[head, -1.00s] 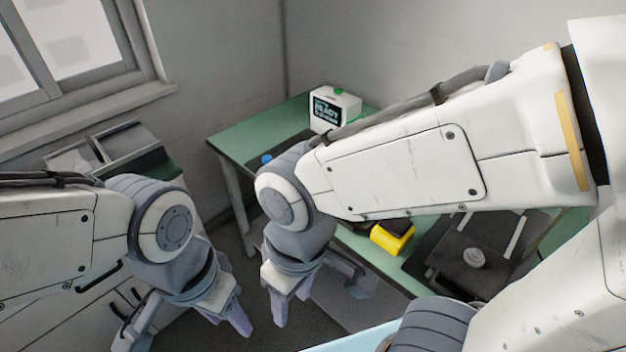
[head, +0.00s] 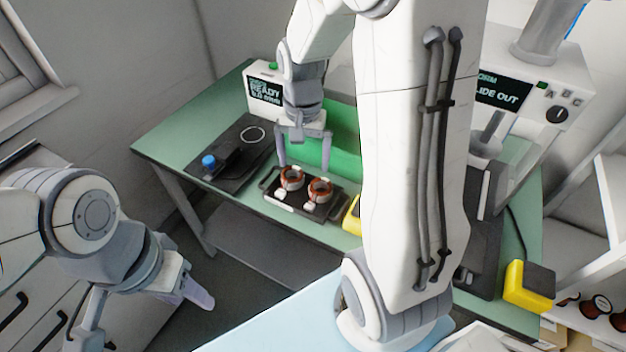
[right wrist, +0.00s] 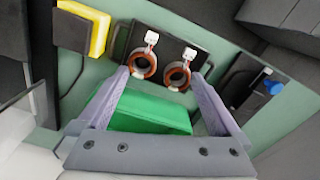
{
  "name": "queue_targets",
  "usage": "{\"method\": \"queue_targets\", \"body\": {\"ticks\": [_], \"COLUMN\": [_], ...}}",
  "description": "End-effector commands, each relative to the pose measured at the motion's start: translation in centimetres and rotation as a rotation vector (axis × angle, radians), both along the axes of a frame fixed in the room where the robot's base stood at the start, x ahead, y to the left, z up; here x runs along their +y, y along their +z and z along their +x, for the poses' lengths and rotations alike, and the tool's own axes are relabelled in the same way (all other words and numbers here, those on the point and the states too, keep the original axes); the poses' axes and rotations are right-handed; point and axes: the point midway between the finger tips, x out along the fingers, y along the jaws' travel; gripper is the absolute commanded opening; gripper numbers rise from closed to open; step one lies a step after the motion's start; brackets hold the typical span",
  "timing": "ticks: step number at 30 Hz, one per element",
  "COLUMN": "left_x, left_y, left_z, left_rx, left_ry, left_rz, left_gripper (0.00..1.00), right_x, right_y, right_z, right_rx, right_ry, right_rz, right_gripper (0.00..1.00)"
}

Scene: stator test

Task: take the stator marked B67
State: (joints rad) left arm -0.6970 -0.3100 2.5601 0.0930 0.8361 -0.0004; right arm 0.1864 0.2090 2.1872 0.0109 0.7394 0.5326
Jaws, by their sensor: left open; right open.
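Two stators with copper-coloured windings and small white tags sit on a dark tray (head: 325,212) on the green table. In the head view one stator (head: 291,179) is on the left and the other (head: 319,190) on the right. The right wrist view shows them too, one at left (right wrist: 142,64) and one at right (right wrist: 177,75). The tag markings are too small to read. My right gripper (head: 304,164) is open and empty above and behind the tray, its fingers pointing down. My left gripper (head: 150,322) is open, low at the left, away from the table.
A white box with a READY display (head: 268,90) stands at the back of the table. A black fixture with a blue knob (head: 209,161) is left of the tray. A green panel (head: 340,135) is behind my right gripper. A machine reading "SLIDE OUT" (head: 497,92) stands at right.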

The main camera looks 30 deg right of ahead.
Motion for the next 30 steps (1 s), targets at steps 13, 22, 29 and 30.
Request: {"method": "queue_targets", "body": {"ticks": [13, 22, 29, 30], "left_x": [0.0, 0.0, 0.0, 0.0], "left_y": [-0.2, 0.1, 0.3, 0.3], "left_z": [0.0, 0.0, 0.0, 0.0], "left_rx": [0.000, 0.000, 0.000, 0.000], "left_ry": [0.000, 0.000, 0.000, 0.000], "left_rz": [0.000, 0.000, 0.000, 0.000], "left_gripper": [0.50, 0.50, 0.50, 0.50], "right_x": [-4.5, -4.7, -4.8, -4.8], "right_y": [-5.5, -8.3, -11.4, -11.6], "right_z": [0.4, 0.1, 0.0, 0.0], "right_rx": [0.012, 0.013, 0.011, 0.011], "right_ry": [-0.183, -0.182, -0.181, -0.181], "right_rz": [-0.005, -0.004, -0.004, -0.005], "right_gripper": [1.00, 1.00, 1.00, 1.00]}}
